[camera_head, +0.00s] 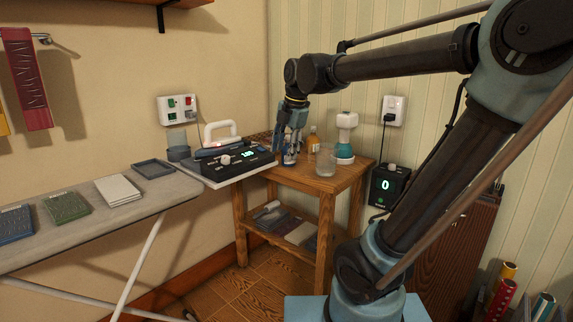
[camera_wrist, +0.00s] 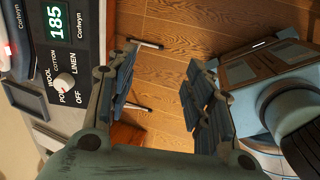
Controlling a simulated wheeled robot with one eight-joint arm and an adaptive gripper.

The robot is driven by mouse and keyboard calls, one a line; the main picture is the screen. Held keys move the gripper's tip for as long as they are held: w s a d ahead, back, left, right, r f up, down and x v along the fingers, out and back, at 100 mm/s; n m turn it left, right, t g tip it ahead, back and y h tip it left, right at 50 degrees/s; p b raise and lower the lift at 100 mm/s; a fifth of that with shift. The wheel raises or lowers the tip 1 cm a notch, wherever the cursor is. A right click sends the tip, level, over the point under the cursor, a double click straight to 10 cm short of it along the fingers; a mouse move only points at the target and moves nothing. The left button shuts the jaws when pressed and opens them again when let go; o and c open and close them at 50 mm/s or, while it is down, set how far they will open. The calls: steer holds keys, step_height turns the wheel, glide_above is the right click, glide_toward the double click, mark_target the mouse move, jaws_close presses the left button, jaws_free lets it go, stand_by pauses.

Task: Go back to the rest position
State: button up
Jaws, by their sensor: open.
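My gripper (camera_head: 291,150) hangs fingers-down at the left part of the wooden side table (camera_head: 330,181), just right of the black iron station (camera_head: 238,163) in the head view. Its fingers are apart. My arm reaches out from the right of the head view.
A clear glass (camera_head: 325,160), an amber bottle (camera_head: 313,140) and a white-and-teal steamer (camera_head: 346,137) stand close right of my gripper. The ironing board (camera_head: 100,222) holds folded cloths and a tray. A black box (camera_head: 387,187) showing 0 hangs on the right wall.

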steer(key=s+d+f+m+h, duration=0.1)
steer(key=s+d+f+m, duration=0.7)
steer(key=m, duration=0.5)
steer(key=s+d+f+m+h, duration=0.1)
steer(key=s+d+f+m, duration=0.8)
steer(key=d+f+m, duration=0.3)
steer(key=shift+s+f+m, duration=0.3)
steer(key=shift+f+m, duration=0.4)
steer(key=shift+m, duration=0.3)
